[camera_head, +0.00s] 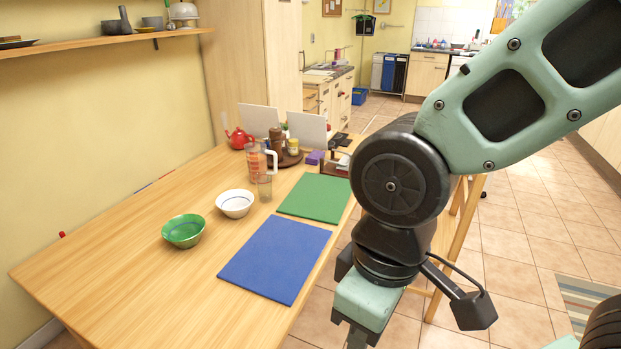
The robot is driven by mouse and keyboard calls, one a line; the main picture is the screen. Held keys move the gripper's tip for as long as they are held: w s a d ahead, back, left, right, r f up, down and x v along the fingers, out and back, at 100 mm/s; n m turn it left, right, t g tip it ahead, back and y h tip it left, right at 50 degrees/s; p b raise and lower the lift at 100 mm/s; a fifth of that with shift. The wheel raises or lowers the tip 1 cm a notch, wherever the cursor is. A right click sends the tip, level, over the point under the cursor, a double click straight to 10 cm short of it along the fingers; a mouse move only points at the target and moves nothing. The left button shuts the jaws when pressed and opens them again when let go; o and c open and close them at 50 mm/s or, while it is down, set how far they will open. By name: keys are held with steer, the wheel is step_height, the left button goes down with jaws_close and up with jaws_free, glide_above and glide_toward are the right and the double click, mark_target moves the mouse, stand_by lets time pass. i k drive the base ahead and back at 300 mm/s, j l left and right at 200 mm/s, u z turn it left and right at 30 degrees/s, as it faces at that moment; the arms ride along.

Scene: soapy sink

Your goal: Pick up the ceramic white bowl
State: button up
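The ceramic white bowl (235,204) stands upright on the wooden table, left of the middle of the head view. It looks empty. My gripper (357,338) is at the bottom of the view, to the right of the table's edge and well apart from the bowl. Its fingers are mostly cut off by the frame's lower edge, so I cannot tell whether it is open or shut.
A green bowl (183,231) stands left of the white bowl. A glass (264,188) and a measuring jug (256,162) stand close behind it. A blue mat (275,260) and a green mat (314,198) lie to its right. The table's near left (130,290) is clear.

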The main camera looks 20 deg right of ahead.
mark_target(235, 204)
steer(key=i+l+z, duration=0.15)
steer(key=i+z, duration=0.8)
steer(key=i+u, duration=0.4)
steer(key=i+l+u, duration=0.1)
steer(key=u, duration=0.25)
steer(key=i+l+u, duration=0.25)
steer(key=u, duration=0.15)
steer(key=i+u, duration=0.1)
steer(key=u, duration=1.85)
